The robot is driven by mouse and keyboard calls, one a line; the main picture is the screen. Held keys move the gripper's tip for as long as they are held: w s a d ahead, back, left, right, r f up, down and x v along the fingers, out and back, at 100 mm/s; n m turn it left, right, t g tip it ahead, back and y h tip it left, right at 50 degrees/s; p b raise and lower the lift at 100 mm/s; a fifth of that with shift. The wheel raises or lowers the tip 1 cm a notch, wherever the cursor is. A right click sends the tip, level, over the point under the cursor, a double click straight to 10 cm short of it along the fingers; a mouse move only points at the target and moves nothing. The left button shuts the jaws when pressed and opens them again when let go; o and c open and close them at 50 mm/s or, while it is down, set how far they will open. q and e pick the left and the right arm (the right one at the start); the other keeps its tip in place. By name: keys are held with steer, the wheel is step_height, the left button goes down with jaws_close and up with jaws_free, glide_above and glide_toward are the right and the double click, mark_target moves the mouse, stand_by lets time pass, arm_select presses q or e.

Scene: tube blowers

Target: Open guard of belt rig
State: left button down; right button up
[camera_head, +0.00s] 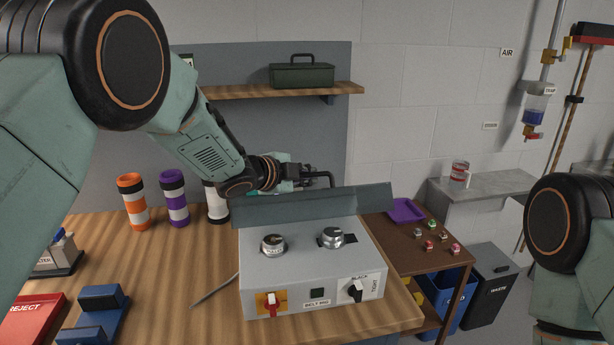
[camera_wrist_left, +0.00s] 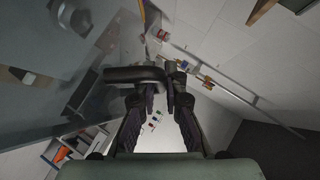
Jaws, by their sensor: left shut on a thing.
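The belt rig (camera_head: 300,285) is a grey box on the wooden bench. Its front carries a red switch on a yellow plate, a small dark window and a black knob. Two round silver parts (camera_head: 273,244) stand uncovered on its top. The blue-grey guard (camera_head: 300,211) stands raised along the rig's back edge. My left gripper (camera_head: 300,180) is behind and above the guard, shut on its black bar handle (camera_head: 324,175). The handle (camera_wrist_left: 135,74) also crosses the fingers in the left wrist view. The guard partly hides the gripper's surroundings. My right gripper is out of view.
Orange, purple and white-dark cylinders (camera_head: 174,198) stand on the bench at the back left. A shelf (camera_head: 240,91) with a green toolbox (camera_head: 302,74) hangs above. A brown side table (camera_head: 420,250) with a purple tray (camera_head: 405,210) is on the right.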

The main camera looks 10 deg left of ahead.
arm_select(q)
steer(key=shift+w+r, duration=0.1)
steer(key=shift+r, duration=0.05)
steer(key=c, duration=1.7)
jaws_free()
steer(key=v, duration=1.2)
